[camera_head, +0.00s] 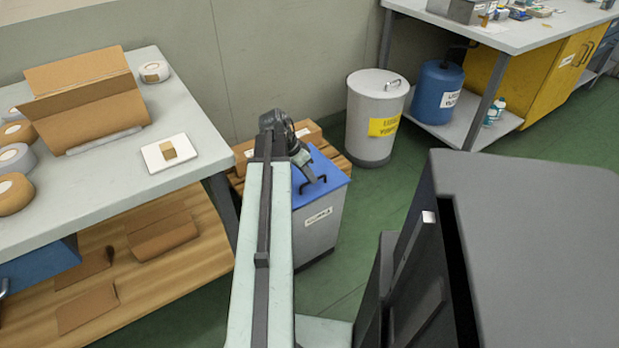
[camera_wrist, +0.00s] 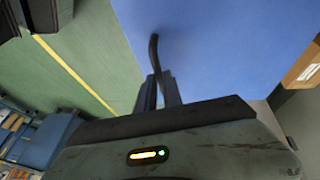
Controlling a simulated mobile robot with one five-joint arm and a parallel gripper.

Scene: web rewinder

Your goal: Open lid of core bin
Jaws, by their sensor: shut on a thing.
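The core bin (camera_head: 318,228) is a grey box with a white label on its front, standing on the floor between the left table and the round bin. Its blue lid (camera_head: 335,172) lies flat over the top, and it fills the upper middle of the wrist view (camera_wrist: 215,45). A black lid handle (camera_head: 321,182) stands on the lid; it also shows in the wrist view (camera_wrist: 154,50). My gripper (camera_head: 307,175) reaches down to the handle, and in the wrist view its fingers (camera_wrist: 159,92) are shut on it. My arm hides the bin's left part.
A workbench (camera_head: 185,110) with tape rolls and cardboard stands left, close to the bin. A round white bin (camera_head: 372,135) with a yellow label stands behind right. A cardboard box (camera_head: 310,133) is behind the lid. Green floor is clear to the right.

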